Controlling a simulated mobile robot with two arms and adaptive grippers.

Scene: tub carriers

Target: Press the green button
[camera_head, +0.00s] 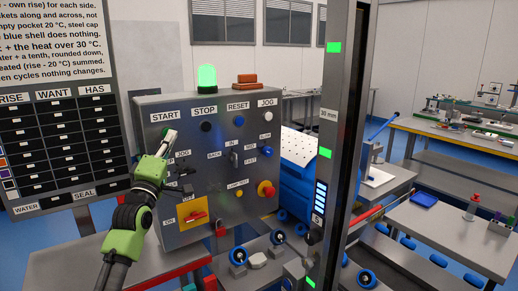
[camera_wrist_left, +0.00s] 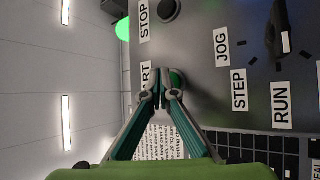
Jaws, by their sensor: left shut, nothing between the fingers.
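The green button (camera_wrist_left: 177,78) sits beside the START label on the grey control panel (camera_head: 218,170). In the wrist view it shows partly behind my fingertips. In the head view my gripper covers the spot under the START label (camera_head: 165,116). My left gripper (camera_head: 169,137) is shut and empty, its fingertips at the button; it also shows in the left wrist view (camera_wrist_left: 164,86). I cannot tell whether the tips touch the button or how far it is pushed in. My right gripper is not in view.
Right of START are the black STOP button (camera_head: 206,126), blue RESET button (camera_head: 239,120) and white JOG button (camera_head: 268,118). A red emergency knob (camera_head: 266,189) and yellow-backed red switch (camera_head: 193,213) sit lower. A lit green lamp (camera_head: 207,77) stands on top. A metal post (camera_head: 336,130) rises at right.

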